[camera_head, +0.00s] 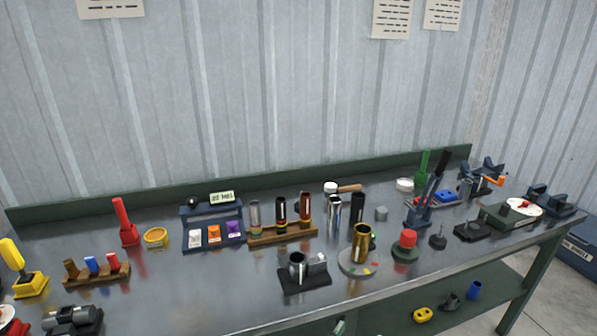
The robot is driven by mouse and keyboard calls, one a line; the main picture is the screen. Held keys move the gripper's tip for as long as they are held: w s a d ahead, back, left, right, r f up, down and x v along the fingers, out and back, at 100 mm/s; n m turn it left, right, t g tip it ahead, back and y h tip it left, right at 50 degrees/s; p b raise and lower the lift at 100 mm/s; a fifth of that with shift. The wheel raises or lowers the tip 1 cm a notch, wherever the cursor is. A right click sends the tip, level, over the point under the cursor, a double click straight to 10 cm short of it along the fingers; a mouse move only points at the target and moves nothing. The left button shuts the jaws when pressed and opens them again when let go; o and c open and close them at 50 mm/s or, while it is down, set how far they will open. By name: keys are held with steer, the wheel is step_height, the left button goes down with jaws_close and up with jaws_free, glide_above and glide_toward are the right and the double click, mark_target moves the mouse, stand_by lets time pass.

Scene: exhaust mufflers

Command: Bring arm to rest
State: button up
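No part of my arm or my gripper shows in the head view, so I cannot see its pose or whether it is open or shut. The view shows a long dark metal workbench (200,287) against a corrugated wall. Upright metal tubes stand in a wooden rack (283,234) near the middle. A brass-coloured cylinder (361,242) stands on a round grey disc (352,266). A short metal cup sits on a black block (304,281) at the front edge.
A red upright tool (124,222) and a yellow one (26,272) stand at the left. A wooden block with coloured pegs (97,277) is near them. Clamps and a dial device (520,208) crowd the right end. Bare bench shows at front left of centre.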

steer(key=s+d+f+n+y, duration=0.1)
steer(key=s+f+n+y, duration=0.15)
steer(key=s+f, duration=0.4)
steer(key=s+d+f+n+y, duration=0.2)
steer(key=s+f+y, duration=0.1)
steer(key=s, duration=0.6)
steer(key=s+d+f+n+y, duration=0.1)
steer(key=s+f+n+y, duration=0.2)
steer(key=s, duration=0.4)
steer(key=s+r+m, duration=0.1)
steer(key=s+r, duration=0.5)
steer(key=s, duration=0.4)
steer(key=s+d+r+m+t, duration=0.1)
steer(key=s+r+m, duration=0.1)
steer(key=s+r, duration=0.4)
steer(key=s, duration=0.3)
steer(key=shift+s+y, duration=0.35)
steer(key=shift+s, duration=0.05)
